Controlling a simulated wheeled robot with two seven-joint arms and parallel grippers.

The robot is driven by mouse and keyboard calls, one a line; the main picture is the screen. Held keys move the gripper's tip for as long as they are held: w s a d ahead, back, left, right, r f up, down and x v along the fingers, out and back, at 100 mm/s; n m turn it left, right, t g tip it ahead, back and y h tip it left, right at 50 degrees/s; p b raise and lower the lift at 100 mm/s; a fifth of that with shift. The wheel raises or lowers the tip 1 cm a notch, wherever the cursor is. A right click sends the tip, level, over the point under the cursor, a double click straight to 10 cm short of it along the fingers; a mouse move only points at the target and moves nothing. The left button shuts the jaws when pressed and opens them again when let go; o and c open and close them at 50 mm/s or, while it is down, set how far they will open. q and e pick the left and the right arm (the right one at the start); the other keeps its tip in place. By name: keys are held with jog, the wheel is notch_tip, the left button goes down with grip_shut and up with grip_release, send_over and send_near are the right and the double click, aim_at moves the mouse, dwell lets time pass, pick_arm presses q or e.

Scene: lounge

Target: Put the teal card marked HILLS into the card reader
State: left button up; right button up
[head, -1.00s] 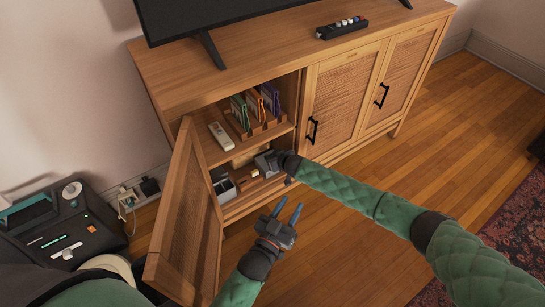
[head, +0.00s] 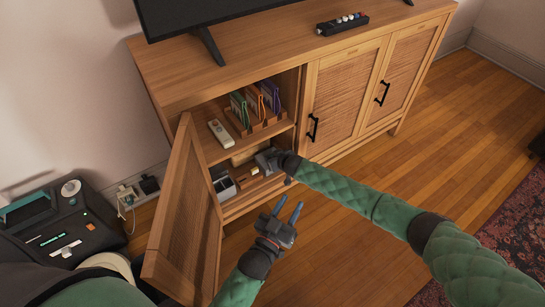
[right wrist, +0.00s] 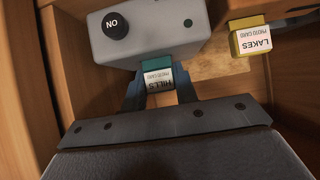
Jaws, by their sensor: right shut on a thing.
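The teal card marked HILLS (right wrist: 158,80) is between the fingertips of my right gripper (right wrist: 160,92) in the right wrist view. Its label appears upside down. The card's far end meets the near face of the grey card reader (right wrist: 150,35), which has a black ON button; how deep it sits in the slot is hidden. In the head view my right gripper (head: 268,160) reaches into the lower shelf of the open cabinet. My left gripper (head: 289,211) is open and empty in front of the cabinet, its fingers apart.
A yellow LAKES card (right wrist: 251,40) is right of the reader. The open cabinet door (head: 188,220) stands left of my arms. On the upper shelf are a white remote (head: 221,132) and a wooden rack (head: 258,130) of colored items.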

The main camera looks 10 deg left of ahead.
jog(key=o, duration=1)
jog(key=shift+p+v, duration=0.85)
jog(key=shift+v, duration=3.05)
jog(key=shift+d+f, duration=0.1)
